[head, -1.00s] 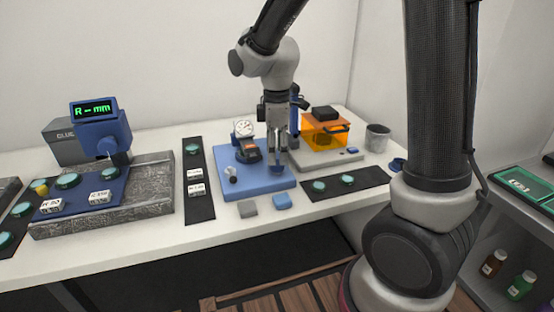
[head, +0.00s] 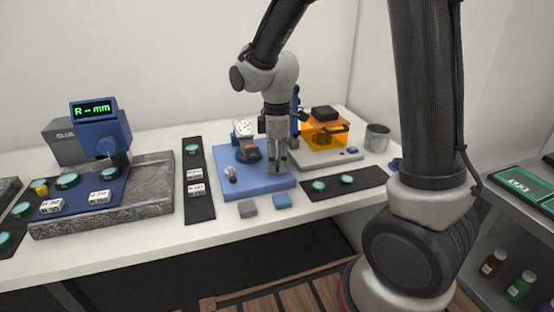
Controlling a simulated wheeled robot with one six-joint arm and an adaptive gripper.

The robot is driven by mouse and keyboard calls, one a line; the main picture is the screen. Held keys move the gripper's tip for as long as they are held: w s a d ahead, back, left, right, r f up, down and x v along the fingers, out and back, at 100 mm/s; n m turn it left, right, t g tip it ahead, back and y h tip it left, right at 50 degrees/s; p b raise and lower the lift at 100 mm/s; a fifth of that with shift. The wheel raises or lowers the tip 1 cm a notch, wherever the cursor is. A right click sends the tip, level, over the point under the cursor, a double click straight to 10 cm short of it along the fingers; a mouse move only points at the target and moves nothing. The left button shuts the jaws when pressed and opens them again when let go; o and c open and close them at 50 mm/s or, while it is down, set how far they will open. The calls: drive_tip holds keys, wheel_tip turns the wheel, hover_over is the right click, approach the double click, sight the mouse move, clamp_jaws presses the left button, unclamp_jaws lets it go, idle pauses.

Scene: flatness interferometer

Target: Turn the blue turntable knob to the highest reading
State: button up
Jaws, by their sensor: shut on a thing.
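My gripper (head: 277,168) points straight down at the right part of the blue base plate (head: 235,187). Its fingers are shut low over the plate, on what appears to be the blue turntable knob, which they hide. A dark round piece with an orange part (head: 248,152) sits on the plate just left of the fingers. The white dial gauge (head: 244,128) stands behind it; its needle and reading are too small to make out. A small silver-topped knob (head: 231,173) stands at the plate's left side.
An orange transparent box (head: 325,134) stands close on the right, with a metal cup (head: 377,138) beyond. A grey block (head: 248,208) and a blue block (head: 282,201) lie before the plate. A blue display unit (head: 95,110) stands at left.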

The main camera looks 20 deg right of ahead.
sight(277, 162)
drive_tip(key=m, duration=0.4)
drive_tip(key=shift+m, duration=0.4)
drive_tip(key=m, duration=0.5)
drive_tip(key=shift+m, duration=0.3)
idle(0.3)
drive_tip(key=o, duration=1)
drive_tip(key=shift+o, duration=0.2)
wheel_tip(277, 162, up, 12)
